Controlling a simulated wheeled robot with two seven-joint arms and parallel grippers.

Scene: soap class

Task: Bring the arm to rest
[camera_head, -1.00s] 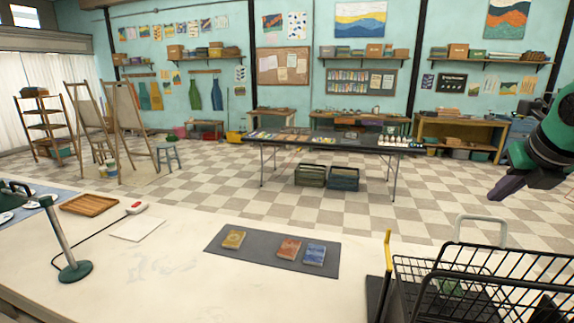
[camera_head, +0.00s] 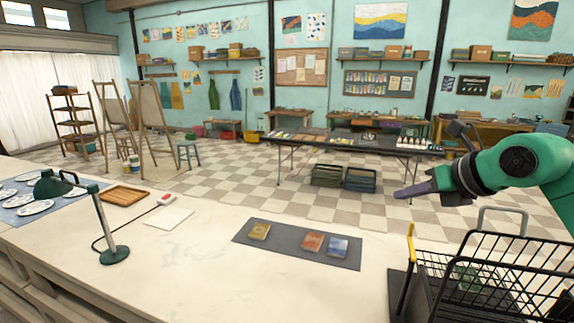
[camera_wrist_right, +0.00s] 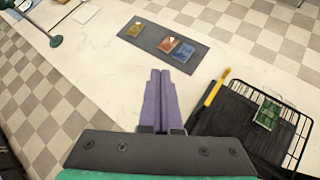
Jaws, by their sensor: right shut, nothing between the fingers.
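My right arm is green and comes in from the right in the head view. My right gripper (camera_head: 402,192) points left, above the counter's far edge and clear of everything on it. Its purple fingers are shut with nothing between them, and they show side by side in the right wrist view (camera_wrist_right: 159,75). My left gripper is not in view.
Three soap bars, yellow (camera_head: 259,231), orange (camera_head: 312,242) and blue (camera_head: 337,247), lie on a dark mat (camera_head: 285,250). A black wire basket (camera_head: 500,270) holding a green item (camera_wrist_right: 268,113) stands right. A lamp (camera_head: 113,254) and wooden tray (camera_head: 125,194) stand left.

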